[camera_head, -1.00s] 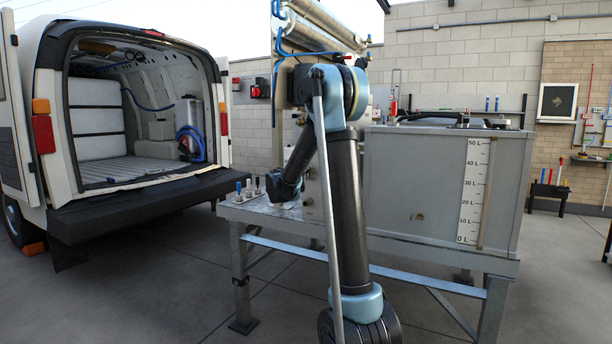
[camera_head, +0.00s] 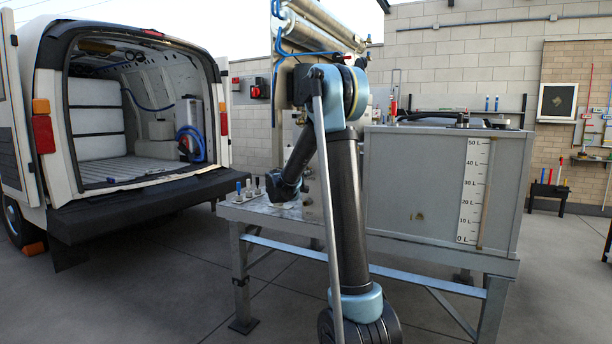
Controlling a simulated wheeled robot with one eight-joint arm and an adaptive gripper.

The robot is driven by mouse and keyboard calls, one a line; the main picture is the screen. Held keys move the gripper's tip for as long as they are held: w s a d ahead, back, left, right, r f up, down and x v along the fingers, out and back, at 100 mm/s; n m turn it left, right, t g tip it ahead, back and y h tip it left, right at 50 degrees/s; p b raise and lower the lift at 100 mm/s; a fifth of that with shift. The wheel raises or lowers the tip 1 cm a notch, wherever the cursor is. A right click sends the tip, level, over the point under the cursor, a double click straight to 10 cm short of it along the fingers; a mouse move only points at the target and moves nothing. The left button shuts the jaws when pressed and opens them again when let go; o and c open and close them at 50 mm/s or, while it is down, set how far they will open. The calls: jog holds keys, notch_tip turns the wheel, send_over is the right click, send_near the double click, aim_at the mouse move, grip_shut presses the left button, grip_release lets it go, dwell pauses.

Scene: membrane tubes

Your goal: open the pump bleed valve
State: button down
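I cannot pick out the pump bleed valve for certain. Several small upright fittings with blue, pale and dark tops (camera_head: 248,188) stand at the left end of the metal bench (camera_head: 232,210). My arm rises in front of the bench, and its dark wrist end (camera_head: 284,186) hangs over the bench's left part, just right of these fittings. My gripper's fingers cannot be made out, so I cannot tell whether they are open or shut. Part of the bench behind my arm is hidden.
A grey tank (camera_head: 415,190) with a litre scale (camera_head: 473,190) fills the bench's right side. Pale membrane tubes (camera_head: 318,25) with blue hoses are mounted above. An open white van (camera_head: 45,80) stands at the left. The floor between is clear.

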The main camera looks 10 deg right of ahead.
jog(key=n, duration=0.9)
jog(key=shift+a+f, duration=0.15)
jog(key=shift+a, duration=0.05)
jog(key=shift+n, duration=0.3)
jog(key=c, duration=1)
grip_release()
jog(key=shift+c, duration=0.2)
jog(key=v, duration=1.1)
jog(key=shift+s+a, duration=0.15)
jog(key=shift+s, duration=0.2)
